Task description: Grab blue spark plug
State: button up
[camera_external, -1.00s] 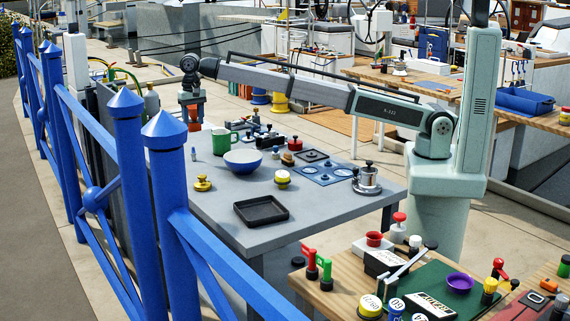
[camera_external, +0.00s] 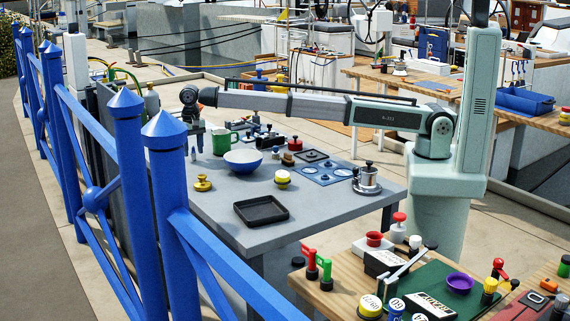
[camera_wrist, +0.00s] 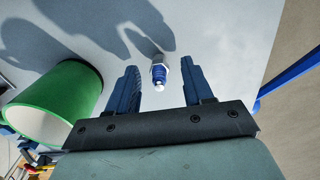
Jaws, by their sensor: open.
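The spark plug (camera_wrist: 159,74), blue with a silver metal end and a pale tip, shows in the wrist view. It appears between the two dark blue fingers of my gripper (camera_wrist: 158,68), with a gap on each side. My gripper is open and holds nothing. In the external view the gripper (camera_external: 193,142) points down over the far left end of the grey table (camera_external: 215,205). The plug (camera_external: 193,154) is a small blue upright shape just under it. How far the fingertips reach down beside it is hard to tell.
A green mug (camera_external: 221,143) stands close to the right of my gripper; in the wrist view the mug (camera_wrist: 55,105) is at the left. A blue bowl (camera_external: 243,161), a yellow-knobbed piece (camera_external: 203,183) and a black tray (camera_external: 261,211) are nearby. A blue fence (camera_external: 165,200) runs along the left.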

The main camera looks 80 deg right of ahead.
jog(key=shift+f, duration=0.9)
jog(key=shift+c, duration=0.4)
grip_shut()
